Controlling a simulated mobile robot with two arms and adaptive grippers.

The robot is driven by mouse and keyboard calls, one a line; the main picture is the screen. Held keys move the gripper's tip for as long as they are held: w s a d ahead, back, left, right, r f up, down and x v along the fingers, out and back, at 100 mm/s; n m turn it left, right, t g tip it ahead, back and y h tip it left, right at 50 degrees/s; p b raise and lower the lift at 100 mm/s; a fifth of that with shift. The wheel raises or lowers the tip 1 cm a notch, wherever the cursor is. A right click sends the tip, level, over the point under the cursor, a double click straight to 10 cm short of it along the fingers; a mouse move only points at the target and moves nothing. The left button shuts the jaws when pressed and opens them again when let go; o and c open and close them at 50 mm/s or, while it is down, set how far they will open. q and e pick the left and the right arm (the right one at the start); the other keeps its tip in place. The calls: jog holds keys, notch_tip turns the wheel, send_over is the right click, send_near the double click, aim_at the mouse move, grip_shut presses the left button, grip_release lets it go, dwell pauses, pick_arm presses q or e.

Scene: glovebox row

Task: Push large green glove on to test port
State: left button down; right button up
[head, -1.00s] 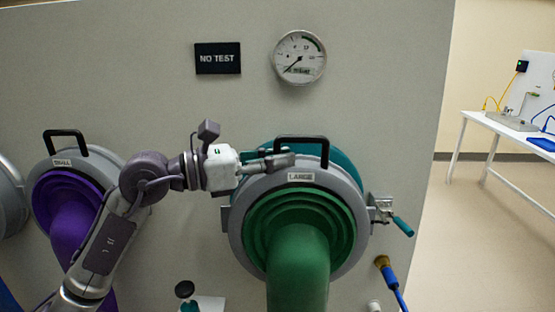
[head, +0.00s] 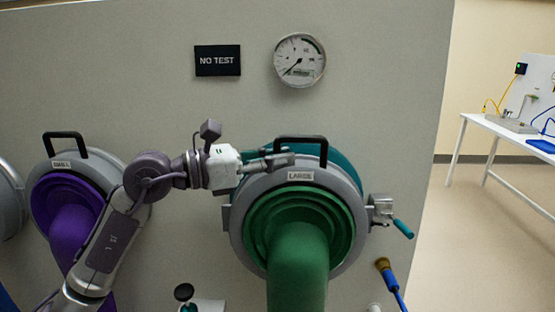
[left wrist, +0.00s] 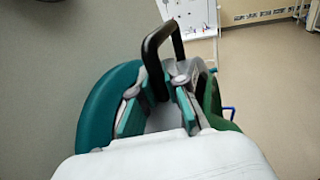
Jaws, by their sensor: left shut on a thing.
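The large green glove (head: 298,262) hangs from a grey ring (head: 237,215) labelled LARGE, with a black handle (head: 301,137) on top. The test port, a teal ring (head: 345,168) on the wall, shows behind the grey ring at the top and upper right; it also shows in the left wrist view (left wrist: 100,105). My left gripper (head: 280,160) comes in from the left at the top of the grey ring. In the left wrist view its fingers (left wrist: 158,105) are on both sides of the handle's leg (left wrist: 154,65), shut on it. My right gripper is not in view.
A latch with a teal lever (head: 402,227) sits right of the ring. A purple glove (head: 70,225) on its own ring is at the left. A NO TEST sign (head: 217,59) and a gauge (head: 300,60) are above. A white bench (head: 500,126) stands at the far right.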

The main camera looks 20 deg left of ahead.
pick_arm(q)
jog(key=shift+w+a, duration=0.25)
jog(key=shift+w, duration=0.65)
jog(key=shift+w+a+f, duration=0.1)
jog(key=shift+w+a, duration=0.1)
jog(key=shift+w, duration=0.4)
jog(key=shift+w+a+f, duration=0.1)
jog(key=shift+w+a, duration=0.1)
jog(key=shift+w, duration=0.4)
dwell(0.7)
jog(key=shift+w+a+b, duration=0.1)
jog(key=shift+w+b, duration=0.15)
jog(key=shift+b, duration=0.15)
dwell(0.6)
jog(key=c, duration=1.1)
grip_release()
jog(key=shift+w, duration=0.15)
jog(key=shift+f, duration=0.2)
jog(key=v, duration=0.8)
jog(key=shift+r, duration=0.15)
